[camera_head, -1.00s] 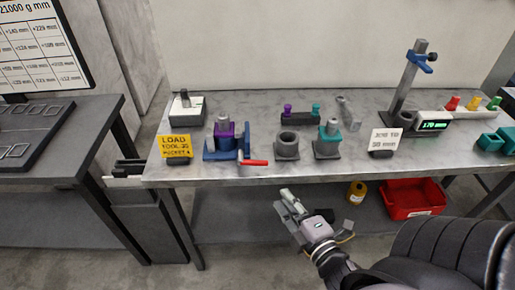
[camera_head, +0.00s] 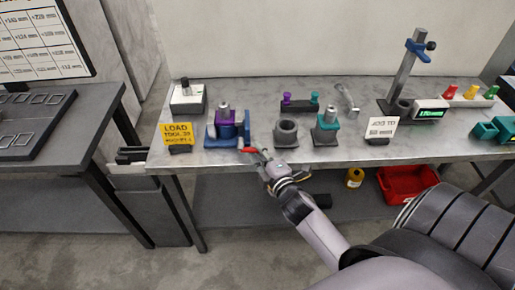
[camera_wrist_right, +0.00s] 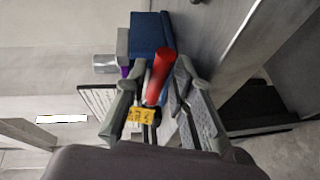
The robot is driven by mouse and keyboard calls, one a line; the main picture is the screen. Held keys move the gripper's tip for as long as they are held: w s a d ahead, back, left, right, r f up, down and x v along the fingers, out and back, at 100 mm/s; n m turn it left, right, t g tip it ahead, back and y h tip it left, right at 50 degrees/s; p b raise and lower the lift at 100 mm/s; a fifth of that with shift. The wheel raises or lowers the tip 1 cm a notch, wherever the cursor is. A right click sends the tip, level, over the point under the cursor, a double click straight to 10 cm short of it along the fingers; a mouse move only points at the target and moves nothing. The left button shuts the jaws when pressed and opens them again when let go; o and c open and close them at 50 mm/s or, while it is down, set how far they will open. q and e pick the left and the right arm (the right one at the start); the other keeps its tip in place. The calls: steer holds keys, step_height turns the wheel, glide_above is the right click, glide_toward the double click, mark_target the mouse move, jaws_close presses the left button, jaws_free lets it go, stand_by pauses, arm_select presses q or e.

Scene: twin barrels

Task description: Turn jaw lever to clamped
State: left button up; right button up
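The jaw lever has a red handle (camera_head: 248,150) at the front of a blue vise (camera_head: 212,143) near the table's front edge. A purple block (camera_head: 225,117) with a grey cylinder sits in the vise. My right gripper (camera_head: 262,157) is at the handle's right end. In the right wrist view the red handle (camera_wrist_right: 158,76) lies between the two spread grey fingers of my gripper (camera_wrist_right: 155,95), nearer the finger on the right. Contact cannot be told. The blue vise (camera_wrist_right: 151,35) is just beyond the fingertips. My left gripper is out of view.
A yellow sign (camera_head: 178,133) stands left of the vise. A grey ring-shaped holder (camera_head: 287,132) and a teal block on a grey base (camera_head: 326,128) stand to the right. A red bin (camera_head: 405,184) and a yellow container (camera_head: 354,178) are on the lower shelf.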

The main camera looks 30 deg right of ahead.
steer(key=shift+w+d, duration=0.1)
steer(key=shift+w, duration=0.6)
steer(key=shift+c, duration=0.4)
steer(key=shift+f, duration=0.1)
jaws_close()
